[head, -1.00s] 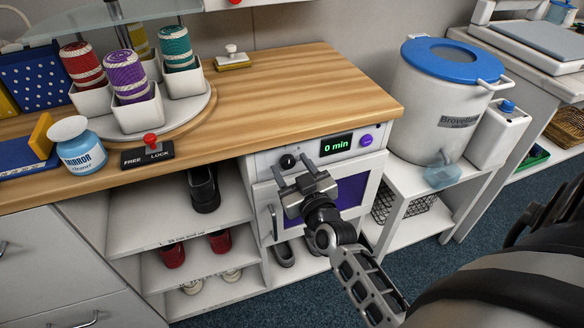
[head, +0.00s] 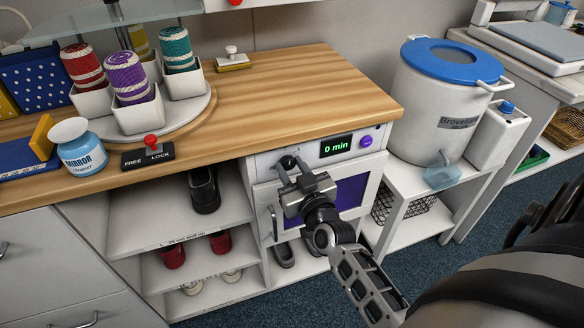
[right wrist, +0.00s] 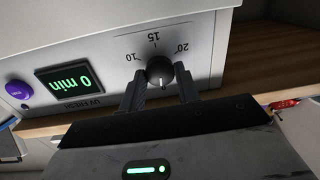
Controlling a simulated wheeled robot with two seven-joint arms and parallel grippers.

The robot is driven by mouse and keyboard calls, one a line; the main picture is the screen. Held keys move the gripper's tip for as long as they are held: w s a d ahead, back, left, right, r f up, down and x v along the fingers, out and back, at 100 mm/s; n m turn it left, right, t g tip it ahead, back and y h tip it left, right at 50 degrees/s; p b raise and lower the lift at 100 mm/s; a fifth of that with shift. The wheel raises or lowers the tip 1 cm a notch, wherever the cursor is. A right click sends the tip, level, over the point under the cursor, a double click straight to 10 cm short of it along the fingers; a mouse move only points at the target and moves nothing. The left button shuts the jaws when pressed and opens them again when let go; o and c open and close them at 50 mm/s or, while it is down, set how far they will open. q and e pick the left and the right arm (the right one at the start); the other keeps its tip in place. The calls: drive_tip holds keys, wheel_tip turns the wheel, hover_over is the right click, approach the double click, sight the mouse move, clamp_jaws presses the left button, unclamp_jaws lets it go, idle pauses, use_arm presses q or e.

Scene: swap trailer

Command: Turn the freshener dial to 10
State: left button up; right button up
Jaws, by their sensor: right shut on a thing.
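The freshener (head: 264,170) is a white cabinet under the wooden counter, with a dark round dial (head: 289,162) at the left of its panel. The dial also shows in the right wrist view (right wrist: 159,70), with 10, 15 and 20 marked around it. A pale pointer line on the dial faces the bottom of that view, away from 15. My right gripper (head: 291,169) has its two fingers on either side of the dial and is shut on it; the fingers also show in the right wrist view (right wrist: 160,88). My left gripper is not in view.
A green display (head: 336,145) reads 0 min, with a purple button (head: 366,141) beside it. The wooden counter (head: 300,90) overhangs the panel. A shoe shelf (head: 150,222) stands left; a white barrel (head: 440,110) with a blue lid stands right.

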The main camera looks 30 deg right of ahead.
drive_tip(key=shift+m, duration=1.2)
drive_tip(key=m+p, duration=0.1)
drive_tip(key=m, duration=0.1)
drive_tip(key=shift+m, duration=0.4)
drive_tip(key=m, duration=0.3)
drive_tip(key=shift+f+m+h, duration=0.1)
drive_tip(key=shift+m+h, duration=0.2)
drive_tip(key=shift+m, duration=0.1)
drive_tip(key=m, duration=0.2)
drive_tip(key=shift+m, duration=0.4)
drive_tip(key=m, duration=0.3)
drive_tip(key=shift+f+m, duration=0.1)
drive_tip(key=shift+m, duration=0.3)
drive_tip(key=m, duration=0.2)
drive_tip(key=shift+m+h+b, duration=0.3)
drive_tip(key=shift+m+b, duration=0.05)
drive_tip(key=shift+m, duration=0.05)
use_arm(q)
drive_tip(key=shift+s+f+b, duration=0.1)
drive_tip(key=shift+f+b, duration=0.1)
drive_tip(key=shift+b, duration=0.15)
use_arm(e)
drive_tip(key=m, duration=0.5)
